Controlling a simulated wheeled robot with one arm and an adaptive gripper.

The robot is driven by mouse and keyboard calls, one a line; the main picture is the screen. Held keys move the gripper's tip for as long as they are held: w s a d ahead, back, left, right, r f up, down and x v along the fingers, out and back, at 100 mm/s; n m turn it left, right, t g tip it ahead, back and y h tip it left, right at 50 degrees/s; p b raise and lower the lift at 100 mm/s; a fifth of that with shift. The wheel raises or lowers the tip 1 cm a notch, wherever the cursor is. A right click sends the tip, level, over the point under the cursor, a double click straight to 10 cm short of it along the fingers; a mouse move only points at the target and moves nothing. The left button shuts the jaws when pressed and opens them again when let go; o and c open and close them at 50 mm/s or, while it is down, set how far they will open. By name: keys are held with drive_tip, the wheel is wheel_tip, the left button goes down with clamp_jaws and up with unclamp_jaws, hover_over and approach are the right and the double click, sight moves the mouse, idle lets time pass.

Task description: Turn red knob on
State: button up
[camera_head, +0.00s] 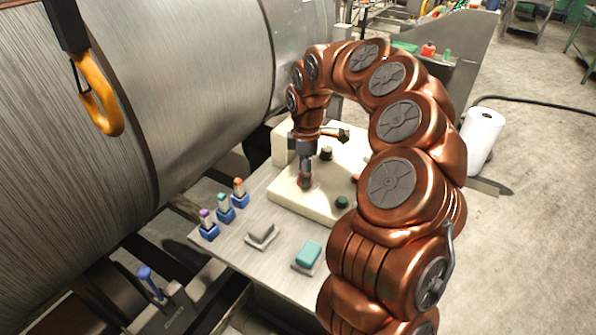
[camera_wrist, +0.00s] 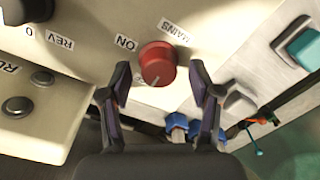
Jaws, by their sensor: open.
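The red knob (camera_wrist: 157,62) stands on a cream panel (camera_wrist: 90,50) in the wrist view, with a pale pointer line on its face. The label "ON" is beside it at upper left and "MAINS" at upper right. My gripper (camera_wrist: 160,80) is open, with one dark finger on each side of the knob. Gaps show between the fingers and the knob, and I cannot tell their depth. In the head view my gripper (camera_head: 305,172) is low over the cream panel (camera_head: 318,207); the knob there is mostly hidden by it.
A black knob (camera_wrist: 28,8) near "REV" and "0" is at upper left in the wrist view. Blue holders (camera_head: 225,215) with coloured tops, a grey block (camera_head: 262,235) and a teal block (camera_head: 308,254) stand on the grey table. A large metal cylinder (camera_head: 180,90) stands close at left.

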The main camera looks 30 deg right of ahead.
drive_tip(key=shift+f, duration=0.1)
drive_tip(key=shift+c, duration=0.2)
drive_tip(key=shift+s, duration=0.1)
drive_tip(key=c, duration=1.1)
drive_tip(key=shift+f, duration=0.1)
